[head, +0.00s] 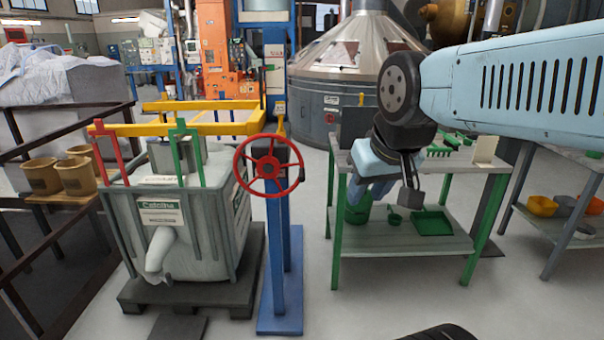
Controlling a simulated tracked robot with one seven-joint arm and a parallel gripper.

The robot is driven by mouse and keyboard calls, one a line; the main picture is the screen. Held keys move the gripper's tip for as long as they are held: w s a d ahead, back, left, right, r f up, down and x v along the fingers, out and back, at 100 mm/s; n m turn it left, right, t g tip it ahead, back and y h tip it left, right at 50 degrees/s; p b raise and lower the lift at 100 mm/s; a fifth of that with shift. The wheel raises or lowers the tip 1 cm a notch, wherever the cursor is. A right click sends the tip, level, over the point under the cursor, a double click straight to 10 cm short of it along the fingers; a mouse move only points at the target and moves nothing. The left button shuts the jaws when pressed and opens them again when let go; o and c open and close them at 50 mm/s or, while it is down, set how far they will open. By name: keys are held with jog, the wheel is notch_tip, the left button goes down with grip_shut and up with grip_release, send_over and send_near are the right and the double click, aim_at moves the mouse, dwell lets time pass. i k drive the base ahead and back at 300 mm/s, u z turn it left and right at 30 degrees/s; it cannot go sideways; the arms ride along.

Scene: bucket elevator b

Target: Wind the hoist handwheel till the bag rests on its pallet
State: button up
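The red hoist handwheel (268,168) is mounted on a blue post (279,250) near the middle of the head view. The pale grey bulk bag (188,245), with a label and a spout hanging at its front, is left of the post. It hangs under a yellow frame with red and green hooks, inside grey uprights. The dark pallet (190,300) is directly below; I cannot tell whether the bag touches it. My gripper (398,192) is right of the wheel, apart from it, in front of the green-legged bench. Its fingers are partly hidden, so its opening is unclear.
The green-legged bench (400,243) holds green tools and a tray on the right. Another bench with coloured bowls (543,206) is at far right. Dark railings (50,250) and brown pots (76,177) are at left. Clear floor lies between post and bench.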

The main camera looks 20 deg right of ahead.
aim_at(268, 167)
jog(key=z, duration=0.1)
jog(key=i, duration=1)
jog(key=u, duration=0.1)
